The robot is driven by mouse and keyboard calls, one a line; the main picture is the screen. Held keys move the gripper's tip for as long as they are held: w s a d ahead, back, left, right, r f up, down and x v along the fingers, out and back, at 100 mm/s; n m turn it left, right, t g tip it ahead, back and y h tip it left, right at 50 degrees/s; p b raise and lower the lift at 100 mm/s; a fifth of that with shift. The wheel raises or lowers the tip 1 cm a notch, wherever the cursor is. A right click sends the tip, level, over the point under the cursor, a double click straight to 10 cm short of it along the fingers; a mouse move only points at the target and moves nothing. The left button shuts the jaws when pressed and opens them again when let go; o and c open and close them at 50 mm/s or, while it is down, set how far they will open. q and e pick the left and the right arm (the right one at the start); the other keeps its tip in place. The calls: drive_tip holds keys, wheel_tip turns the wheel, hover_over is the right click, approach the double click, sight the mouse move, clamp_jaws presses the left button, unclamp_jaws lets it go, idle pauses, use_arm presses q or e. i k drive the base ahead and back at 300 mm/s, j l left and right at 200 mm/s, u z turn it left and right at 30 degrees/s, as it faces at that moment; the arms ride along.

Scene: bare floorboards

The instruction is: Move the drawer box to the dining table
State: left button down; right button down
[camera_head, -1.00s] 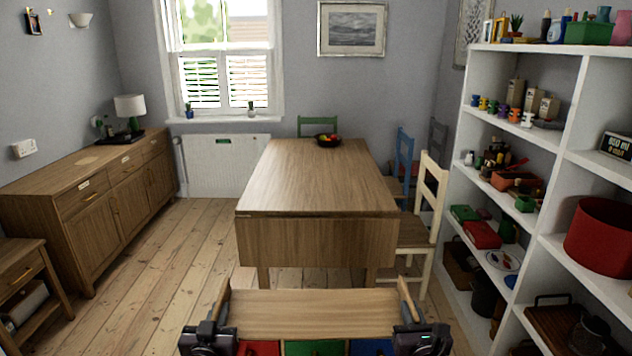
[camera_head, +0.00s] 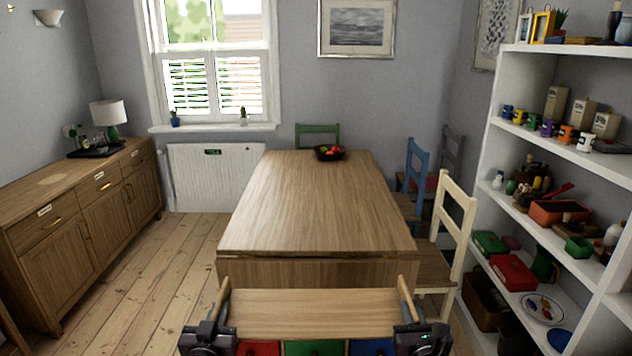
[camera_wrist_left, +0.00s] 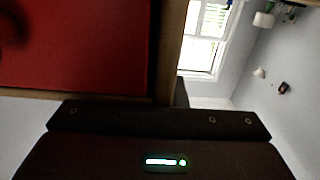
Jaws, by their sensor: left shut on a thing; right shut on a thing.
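The drawer box (camera_head: 312,310) is a wooden box with a flat top, wooden side rails and red, green and blue drawer fronts facing me. My left gripper (camera_head: 215,325) is shut on its left side and my right gripper (camera_head: 415,325) is shut on its right side. In the left wrist view a red drawer front (camera_wrist_left: 75,45) is close to the gripper (camera_wrist_left: 160,110). The dining table (camera_head: 320,210) stands straight ahead, beyond the box. In the head view the box overlaps the table's near end; the gap between them is hard to judge.
A bowl of fruit (camera_head: 329,152) sits at the table's far end; the rest of the tabletop is clear. Chairs stand behind and right, a cream one (camera_head: 453,235) nearest. A white shelf unit (camera_head: 520,80) is at right, a sideboard (camera_head: 75,220) at left.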

sight(317, 194)
drive_tip(key=i+j, duration=0.1)
drive_tip(key=i, duration=3.25)
drive_tip(key=l+z, duration=0.05)
drive_tip(key=l, duration=0.05)
